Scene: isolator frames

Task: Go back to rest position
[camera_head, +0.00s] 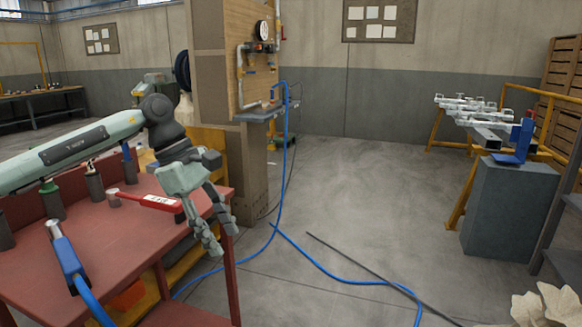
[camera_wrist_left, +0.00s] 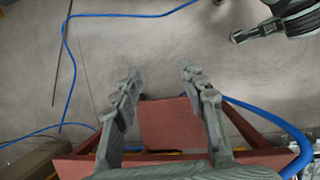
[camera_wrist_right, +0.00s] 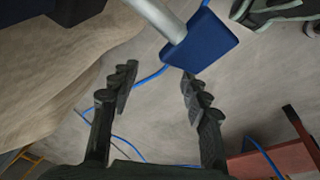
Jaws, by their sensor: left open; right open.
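My left gripper (camera_head: 222,240) hangs open over the right edge of the red table (camera_head: 95,245), fingers pointing down. In the left wrist view its fingers (camera_wrist_left: 163,84) are apart with nothing between them, and the red table's corner lies below. My right gripper is out of the head view. In the right wrist view its fingers (camera_wrist_right: 158,84) are open and empty above the grey floor.
A red-and-white tool (camera_head: 152,201), a blue-handled tool (camera_head: 66,255) and dark cylinders stand or lie on the table. Blue hose (camera_head: 335,275) crosses the floor. A grey pedestal (camera_head: 508,210) stands right. Pale crumpled material (camera_wrist_right: 45,75) fills the right wrist view's left side.

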